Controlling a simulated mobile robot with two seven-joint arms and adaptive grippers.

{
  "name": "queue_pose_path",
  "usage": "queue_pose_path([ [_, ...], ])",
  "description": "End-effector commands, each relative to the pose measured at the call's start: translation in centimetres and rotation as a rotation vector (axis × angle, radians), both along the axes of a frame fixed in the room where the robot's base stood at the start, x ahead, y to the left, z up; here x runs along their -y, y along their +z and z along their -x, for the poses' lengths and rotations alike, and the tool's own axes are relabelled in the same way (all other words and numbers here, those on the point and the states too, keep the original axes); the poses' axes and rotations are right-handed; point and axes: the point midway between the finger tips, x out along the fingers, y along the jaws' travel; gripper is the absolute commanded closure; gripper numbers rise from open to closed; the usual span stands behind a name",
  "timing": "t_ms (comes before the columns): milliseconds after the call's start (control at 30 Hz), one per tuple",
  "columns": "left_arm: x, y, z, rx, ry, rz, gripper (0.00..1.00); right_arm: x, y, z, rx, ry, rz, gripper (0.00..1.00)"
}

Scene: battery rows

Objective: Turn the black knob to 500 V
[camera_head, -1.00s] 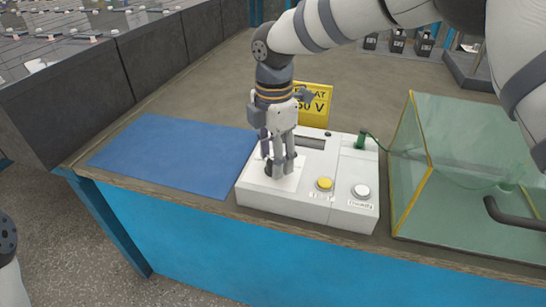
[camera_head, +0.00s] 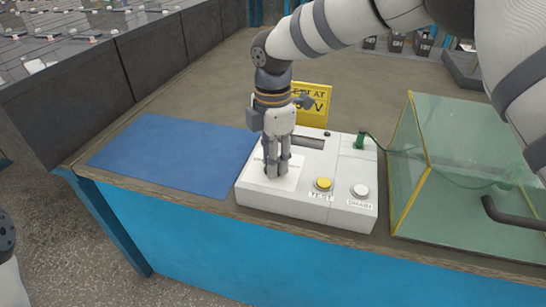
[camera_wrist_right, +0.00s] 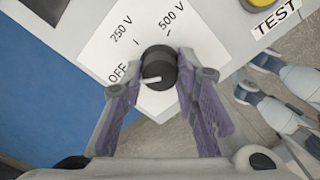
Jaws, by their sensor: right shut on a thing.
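The white tester box (camera_head: 310,205) stands on the bench. Its black knob (camera_wrist_right: 158,66) sits on a white dial plate (camera_wrist_right: 100,50) marked OFF, 250 V and 500 V. The knob's white pointer line lies on its left side, toward the OFF mark. My right gripper (camera_head: 277,170) points down over the box's left part. Its fingers are shut on the knob, one on each side in the right wrist view. In the head view the fingers mostly hide the knob. My left gripper is out of view.
A yellow TEST button (camera_head: 323,184) and a white DRAIN button (camera_head: 360,191) are at the box's front right. A yellow sign (camera_head: 312,103) stands behind. A blue mat (camera_head: 175,155) lies left, and a glass tank (camera_head: 455,150) stands right.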

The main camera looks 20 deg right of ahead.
Motion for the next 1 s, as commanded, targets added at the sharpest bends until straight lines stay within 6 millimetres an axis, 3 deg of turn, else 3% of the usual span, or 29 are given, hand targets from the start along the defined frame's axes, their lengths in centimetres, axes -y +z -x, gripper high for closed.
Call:
queue_pose_path([
  [1000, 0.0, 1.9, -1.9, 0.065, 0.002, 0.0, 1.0, 0.0, 0.0, -0.1, 0.0, -0.921, 0.0, 1.0],
])
